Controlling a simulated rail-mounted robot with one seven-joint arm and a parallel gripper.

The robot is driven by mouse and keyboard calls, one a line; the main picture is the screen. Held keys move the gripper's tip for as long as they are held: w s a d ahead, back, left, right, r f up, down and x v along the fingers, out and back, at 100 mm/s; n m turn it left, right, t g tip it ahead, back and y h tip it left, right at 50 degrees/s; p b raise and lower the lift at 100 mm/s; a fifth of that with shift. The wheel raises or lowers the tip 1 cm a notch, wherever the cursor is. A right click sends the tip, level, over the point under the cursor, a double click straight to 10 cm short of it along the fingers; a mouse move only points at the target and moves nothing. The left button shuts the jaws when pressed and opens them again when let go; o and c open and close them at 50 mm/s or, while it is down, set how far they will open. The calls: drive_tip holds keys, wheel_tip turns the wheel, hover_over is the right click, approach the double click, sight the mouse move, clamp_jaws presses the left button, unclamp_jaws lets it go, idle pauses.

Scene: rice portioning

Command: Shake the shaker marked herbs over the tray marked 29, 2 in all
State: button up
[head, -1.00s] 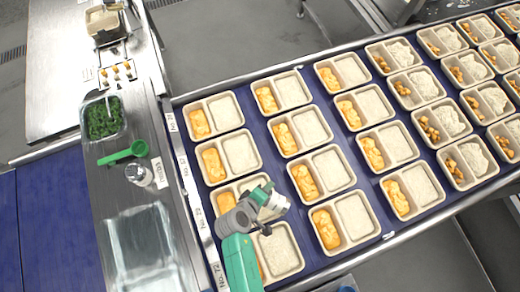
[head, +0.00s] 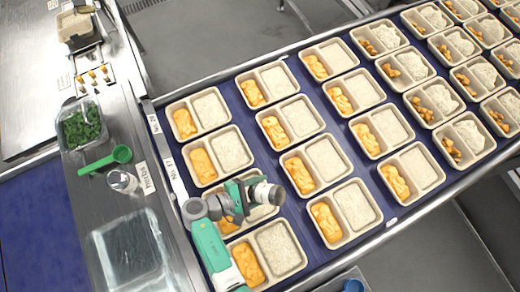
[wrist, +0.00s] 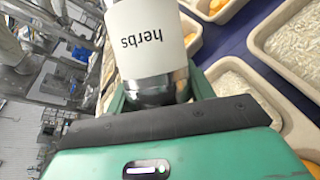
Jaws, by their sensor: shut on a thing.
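The trays have an orange food compartment and a rice compartment. Number labels lie on the belt's left edge (head: 176,182); they are too small to read surely, including 29.
The left counter (head: 90,205) holds a tub of green herbs (head: 82,128), a green scoop (head: 108,160), a second shaker (head: 122,180) beside a label, and a clear bin (head: 130,250). Several filled trays crowd the blue belt (head: 232,98), with narrow gaps between them.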

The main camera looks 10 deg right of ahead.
wheel_tip(320, 180, down, 3)
drive_tip(key=shift+r+b, duration=0.1)
drive_tip(key=shift+b, duration=0.9)
drive_tip(key=shift+r, duration=0.1)
